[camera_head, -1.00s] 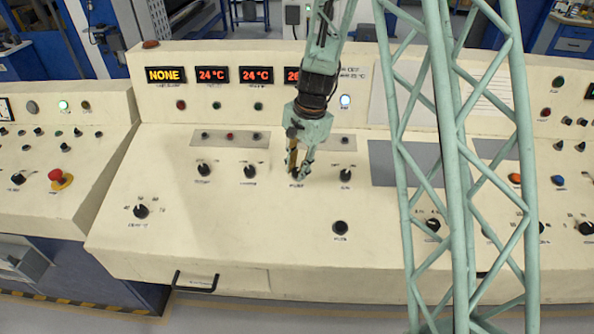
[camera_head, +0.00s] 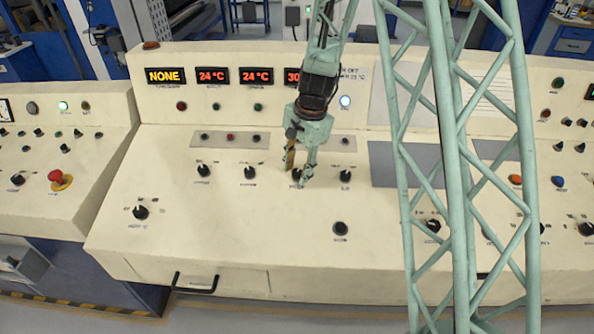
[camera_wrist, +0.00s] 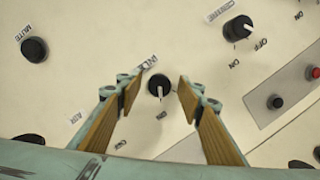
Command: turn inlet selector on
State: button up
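A black rotary knob (camera_wrist: 159,86) sits between my fingertips in the wrist view. Its white mark points toward the bottom of that view, where a small label stands. Its upper label is partly hidden by a fingertip, so I cannot be sure it reads inlet. In the head view this knob (camera_head: 297,174) is in the middle panel's knob row, partly covered by my gripper. My gripper (camera_wrist: 160,79) is open, with a wooden-faced finger on each side of the knob and visible gaps to it. It also shows in the head view (camera_head: 299,177).
A similar knob (camera_head: 345,175) is close on the right, another (camera_head: 249,172) on the left. A black mute button (camera_head: 340,228) is in front. The display row (camera_head: 212,76) rises behind. A green lattice column (camera_head: 455,170) blocks part of the right side.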

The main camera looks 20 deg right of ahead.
jog(key=shift+r, duration=0.15)
notch_tip(320, 180, up, 12)
jog(key=s+d, duration=0.1)
jog(key=shift+s+d+f, duration=0.2)
jog(key=shift+d, duration=0.05)
dwell(0.6)
jog(key=shift+r, duration=0.1)
dwell(0.4)
jog(key=s+a+r+n+t, duration=0.15)
jog(key=s+r+n, duration=0.45)
jog(key=s+r, duration=1.25)
jog(key=s+r+n, duration=0.2)
jog(key=s+n, duration=0.1)
jog(key=s, duration=0.9)
jog(key=s+r+n+t+h, duration=0.1)
jog(key=s+r+n, duration=0.1)
jog(key=s, duration=1)
jog(key=shift+r+n, duration=0.4)
jog(key=shift+n, duration=0.3)
